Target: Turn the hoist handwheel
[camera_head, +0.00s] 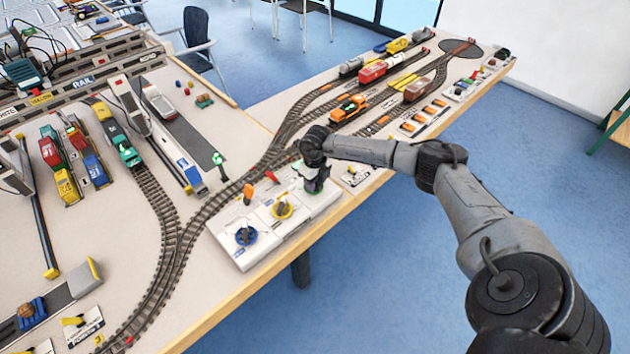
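A white control panel (262,236) lies along the table's front edge. It carries a blue handwheel (246,236) at its near end and a yellow handwheel (282,210) in the middle. A green handwheel (310,171) shows partly at the far end, under my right gripper. I cannot read which wheel is marked as the hoist. My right gripper (315,185) points down at the green wheel, very close to it or touching it. The fingers are small and dark, and I cannot tell whether they are open or shut. My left gripper is not in view.
Orange (248,192) and red (270,177) levers stand behind the wheels. Model tracks curve behind the panel, with an orange locomotive (349,108) beyond. A green signal post (219,166) stands behind the tracks. Gantry cranes and toy trucks (52,153) stand at left. Open floor lies in front.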

